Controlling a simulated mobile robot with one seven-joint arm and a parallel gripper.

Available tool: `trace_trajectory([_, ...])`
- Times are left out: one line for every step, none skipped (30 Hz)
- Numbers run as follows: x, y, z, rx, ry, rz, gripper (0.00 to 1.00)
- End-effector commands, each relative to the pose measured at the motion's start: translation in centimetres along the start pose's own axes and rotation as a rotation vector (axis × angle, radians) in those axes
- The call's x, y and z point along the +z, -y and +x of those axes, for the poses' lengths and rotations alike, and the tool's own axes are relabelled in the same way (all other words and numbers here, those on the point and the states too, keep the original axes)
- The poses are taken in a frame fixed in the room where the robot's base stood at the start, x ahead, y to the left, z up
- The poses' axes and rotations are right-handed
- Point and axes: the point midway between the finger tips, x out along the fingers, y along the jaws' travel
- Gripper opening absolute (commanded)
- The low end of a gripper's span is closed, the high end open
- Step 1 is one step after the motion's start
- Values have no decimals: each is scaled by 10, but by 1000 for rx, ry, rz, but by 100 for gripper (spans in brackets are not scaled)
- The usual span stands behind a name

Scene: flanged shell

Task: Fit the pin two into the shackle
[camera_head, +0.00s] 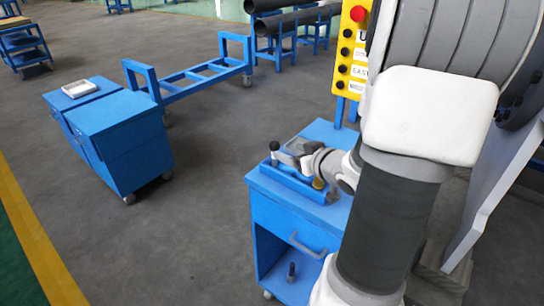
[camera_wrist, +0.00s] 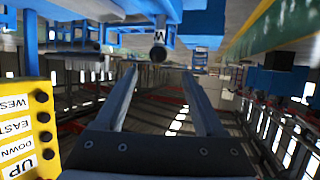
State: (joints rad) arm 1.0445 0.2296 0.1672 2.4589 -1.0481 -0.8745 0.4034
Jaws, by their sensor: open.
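My gripper (camera_head: 290,158) is over the top of the blue cabinet (camera_head: 262,180), at the right of the head view. In the wrist view my gripper (camera_wrist: 160,75) has its two long fingers apart, with nothing between them. A dark, round-ended piece (camera_wrist: 158,53) shows just beyond the fingertips; I cannot tell whether it is pin two. On the cabinet top, a blue holder (camera_head: 292,182) carries a black knob-like end (camera_head: 274,146) and a small yellowish piece (camera_head: 318,184). My arm hides part of this top. I cannot make out the shackle.
A small dark object (camera_head: 291,271) stands on the cabinet's lower shelf. A yellow button box (camera_head: 352,45) hangs behind the cabinet. Another blue cabinet (camera_head: 125,130) with a pale tray (camera_head: 78,88) and a blue frame cart (camera_head: 190,75) stand to the left. The floor between is clear.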

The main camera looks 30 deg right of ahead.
Motion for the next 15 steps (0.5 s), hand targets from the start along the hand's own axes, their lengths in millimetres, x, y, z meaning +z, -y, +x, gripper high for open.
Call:
trace_trajectory([4,1,14,-4,0,0,71])
trace_trajectory([4,1,20,-4,0,0,71])
trace_trajectory([4,1,29,-3,1,0,71])
trace_trajectory([4,1,36,-3,0,1,71])
trace_trajectory([3,1,42,-3,0,0,71])
trace_trajectory([3,0,50,-2,1,0,71])
trace_trajectory([3,0,56,-2,1,0,71])
trace_trajectory([3,1,60,-2,0,1,71])
trace_trajectory([2,0,66,-1,0,0,71])
trace_trajectory([2,0,70,-1,1,0,71])
trace_trajectory([2,0,73,0,1,1,71])
trace_trajectory([1,0,76,0,1,1,71])
trace_trajectory([1,0,78,1,0,1,71])
trace_trajectory([0,0,79,1,0,0,71])
trace_trajectory([0,0,80,1,1,0,71])
